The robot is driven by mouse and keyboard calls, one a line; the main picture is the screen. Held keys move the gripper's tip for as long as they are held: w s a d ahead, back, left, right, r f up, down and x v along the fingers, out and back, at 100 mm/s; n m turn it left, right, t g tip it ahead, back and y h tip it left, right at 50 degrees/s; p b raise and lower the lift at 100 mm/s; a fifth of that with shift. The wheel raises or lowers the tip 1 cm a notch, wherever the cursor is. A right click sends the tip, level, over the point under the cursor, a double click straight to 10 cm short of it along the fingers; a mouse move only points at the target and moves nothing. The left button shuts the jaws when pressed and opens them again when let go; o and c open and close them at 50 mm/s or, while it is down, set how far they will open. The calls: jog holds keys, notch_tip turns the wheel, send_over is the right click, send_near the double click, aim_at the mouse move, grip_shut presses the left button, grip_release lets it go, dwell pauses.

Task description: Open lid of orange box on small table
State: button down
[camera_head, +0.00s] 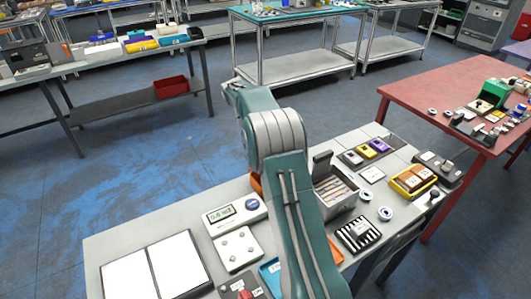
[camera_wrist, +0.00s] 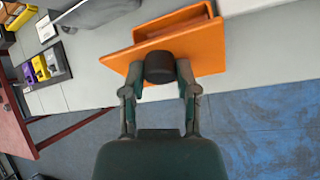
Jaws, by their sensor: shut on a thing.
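The orange box (camera_wrist: 172,22) is at the top middle of the wrist view, on the small grey table (camera_head: 110,246). Its flat orange lid (camera_wrist: 207,48) has a round black knob (camera_wrist: 160,67). My gripper (camera_wrist: 161,80) is shut on this knob, one finger at each side. The lid looks tilted or shifted against the box wall behind it; how far it stands off the rim is unclear. My arm hides the rest of the box, and my gripper is not visible there.
A grey open case (camera_head: 335,190), a display device (camera_head: 235,213), a white two-panel sheet (camera_head: 155,267) and a yellow tray (camera_head: 413,181) crowd the small table. A red table (camera_head: 440,88) stands at right. Blue floor lies open beyond the table.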

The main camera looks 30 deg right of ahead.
jog(key=shift+w+f+g, duration=0.15)
jog(key=shift+w+g, duration=0.1)
jog(key=shift+g, duration=0.15)
